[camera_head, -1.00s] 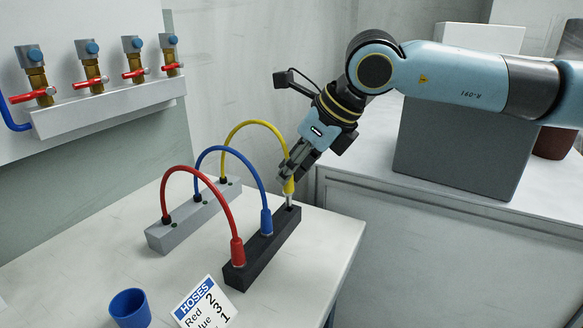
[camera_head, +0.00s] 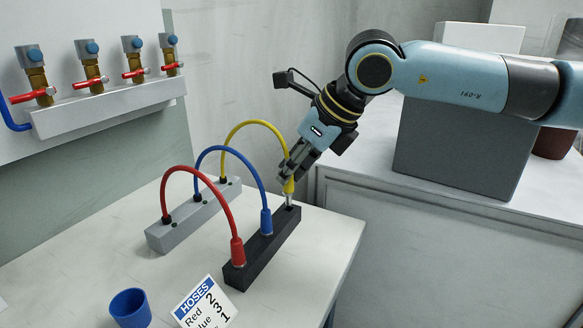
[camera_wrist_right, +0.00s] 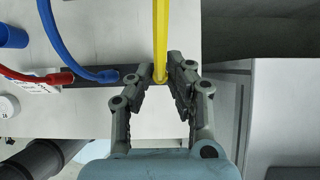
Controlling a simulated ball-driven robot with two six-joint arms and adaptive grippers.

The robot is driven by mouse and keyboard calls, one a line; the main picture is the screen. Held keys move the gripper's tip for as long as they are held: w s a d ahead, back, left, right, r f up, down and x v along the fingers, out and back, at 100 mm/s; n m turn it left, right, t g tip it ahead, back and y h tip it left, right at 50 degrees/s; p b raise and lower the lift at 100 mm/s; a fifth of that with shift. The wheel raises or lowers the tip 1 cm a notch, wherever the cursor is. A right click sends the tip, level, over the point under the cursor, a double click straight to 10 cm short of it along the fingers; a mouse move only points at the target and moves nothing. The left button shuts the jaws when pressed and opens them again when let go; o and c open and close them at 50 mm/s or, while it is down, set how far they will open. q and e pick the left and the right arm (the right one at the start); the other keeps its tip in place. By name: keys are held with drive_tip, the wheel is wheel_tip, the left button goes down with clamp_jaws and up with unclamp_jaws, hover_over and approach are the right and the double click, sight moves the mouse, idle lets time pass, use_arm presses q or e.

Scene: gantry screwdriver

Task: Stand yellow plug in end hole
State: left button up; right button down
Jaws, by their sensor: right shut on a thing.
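The yellow plug (camera_head: 289,187) is on the end of the yellow hose (camera_head: 247,124). It is roughly upright at the far end of the black block (camera_head: 259,255). Its metal tip shows between the yellow sleeve and the block top; I cannot tell whether the tip is inside the end hole. My right gripper (camera_head: 290,171) is shut on the yellow plug from above. In the right wrist view the yellow hose (camera_wrist_right: 161,40) runs down between the fingers (camera_wrist_right: 161,82). The fingers partly hide the plug. My left gripper is not in view.
The blue plug (camera_head: 266,222) and red plug (camera_head: 237,252) stand in the black block beside it. The hoses' other ends sit in a grey block (camera_head: 160,241). A blue cup (camera_head: 130,308) and a HOSES card (camera_head: 204,302) are at the front. Valves line the left wall.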

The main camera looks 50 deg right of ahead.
sight(291, 191)
drive_tip(key=shift+f, duration=0.25)
idle(0.3)
drive_tip(key=shift+f+b, duration=1.15)
drive_tip(key=shift+f, duration=0.25)
drive_tip(key=c, duration=1.2)
unclamp_jaws()
drive_tip(key=shift+r, duration=0.1)
drive_tip(key=shift+o, duration=0.2)
